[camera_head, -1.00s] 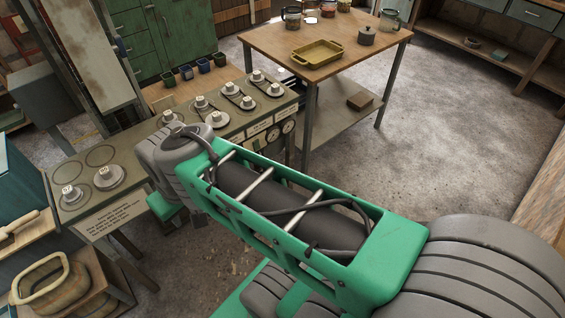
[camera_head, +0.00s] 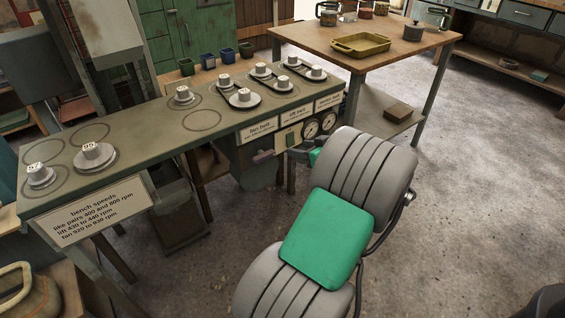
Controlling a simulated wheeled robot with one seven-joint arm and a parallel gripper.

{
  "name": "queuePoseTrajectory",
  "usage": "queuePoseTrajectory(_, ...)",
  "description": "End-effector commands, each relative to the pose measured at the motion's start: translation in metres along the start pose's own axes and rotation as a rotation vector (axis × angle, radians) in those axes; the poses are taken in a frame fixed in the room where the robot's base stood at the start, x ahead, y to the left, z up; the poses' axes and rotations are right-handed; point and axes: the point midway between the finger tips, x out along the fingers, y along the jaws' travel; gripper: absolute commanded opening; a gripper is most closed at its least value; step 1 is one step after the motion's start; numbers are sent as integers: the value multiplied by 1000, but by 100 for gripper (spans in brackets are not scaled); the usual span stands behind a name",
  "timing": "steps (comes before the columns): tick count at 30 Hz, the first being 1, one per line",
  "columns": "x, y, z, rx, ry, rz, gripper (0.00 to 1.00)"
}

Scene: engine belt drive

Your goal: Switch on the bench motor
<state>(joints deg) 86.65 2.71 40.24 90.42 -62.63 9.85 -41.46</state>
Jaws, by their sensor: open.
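The green-grey bench (camera_head: 135,125) runs across the left and middle. Under its right end is a rounded grey housing (camera_head: 258,175), which may be the motor, with a small pinkish part (camera_head: 263,157) on top. A small pale panel with a green patch (camera_head: 289,138) sits on the bench front beside two round gauges (camera_head: 318,125). My gripper (camera_head: 298,151) is mostly hidden behind my grey and green arm; only a dark part shows, just below the panel. It is open, with nothing seen in it. I cannot tell whether it touches the panel or housing.
Several numbered pulleys, such as the one marked 95 (camera_head: 93,155), stand on the bench top. A speed sign (camera_head: 95,210) hangs at its front left. A wooden table (camera_head: 390,65) with a yellow tray (camera_head: 361,45) stands behind. The floor at right is mostly clear.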

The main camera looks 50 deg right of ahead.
Motion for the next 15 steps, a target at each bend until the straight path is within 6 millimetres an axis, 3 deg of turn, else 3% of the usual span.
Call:
queuePoseTrajectory(1,-6,17,17,4,31,28,49)
queuePoseTrajectory(5,-7,27,17,-3,63,44,49)
queuePoseTrajectory(15,57,23,11,-7,59,32,49)
